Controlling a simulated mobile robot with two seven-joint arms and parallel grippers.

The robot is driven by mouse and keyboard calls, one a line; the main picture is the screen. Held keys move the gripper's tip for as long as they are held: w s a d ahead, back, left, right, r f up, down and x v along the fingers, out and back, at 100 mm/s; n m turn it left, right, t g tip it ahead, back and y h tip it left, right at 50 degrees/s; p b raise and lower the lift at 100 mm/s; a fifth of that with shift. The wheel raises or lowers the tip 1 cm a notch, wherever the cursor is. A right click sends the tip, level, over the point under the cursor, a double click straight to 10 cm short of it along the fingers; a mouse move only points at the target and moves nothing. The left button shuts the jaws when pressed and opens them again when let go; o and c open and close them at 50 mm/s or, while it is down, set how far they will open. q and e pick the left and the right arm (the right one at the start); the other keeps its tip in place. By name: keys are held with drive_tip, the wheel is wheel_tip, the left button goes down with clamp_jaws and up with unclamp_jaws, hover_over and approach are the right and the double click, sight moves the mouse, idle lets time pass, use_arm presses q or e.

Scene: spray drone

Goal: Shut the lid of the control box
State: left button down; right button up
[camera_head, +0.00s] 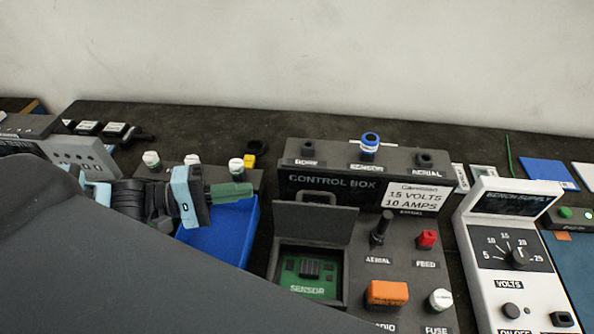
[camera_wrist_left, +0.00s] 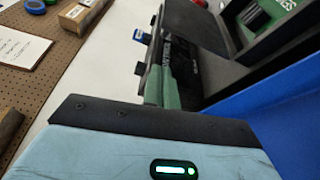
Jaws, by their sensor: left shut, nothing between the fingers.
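The dark grey control box (camera_head: 430,255) stands at the centre right in the head view. Its lid (camera_head: 315,222) stands up, open, behind a recess with a green sensor board (camera_head: 308,273), and has a handle on its top edge. My left gripper (camera_head: 232,191) is to the left of the lid, apart from it, with its green fingers shut and empty, pointing right. The fingers also show in the left wrist view (camera_wrist_left: 170,75), beside dark panels that I cannot surely identify. My right gripper is not in view.
A blue tray (camera_head: 232,240) lies below my left gripper. Several white-capped knobs (camera_head: 236,166) stand behind it. A white bench supply (camera_head: 500,270) stands right of the control box. My dark arm covers the lower left of the head view.

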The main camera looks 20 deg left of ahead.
sight(315, 214)
use_arm(q)
drive_tip(key=b+x, duration=0.1)
drive_tip(key=x, duration=0.8)
drive_tip(key=shift+d, duration=0.45)
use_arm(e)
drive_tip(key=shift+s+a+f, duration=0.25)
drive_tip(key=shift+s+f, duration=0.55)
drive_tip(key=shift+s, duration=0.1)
use_arm(q)
drive_tip(key=shift+w, duration=0.2)
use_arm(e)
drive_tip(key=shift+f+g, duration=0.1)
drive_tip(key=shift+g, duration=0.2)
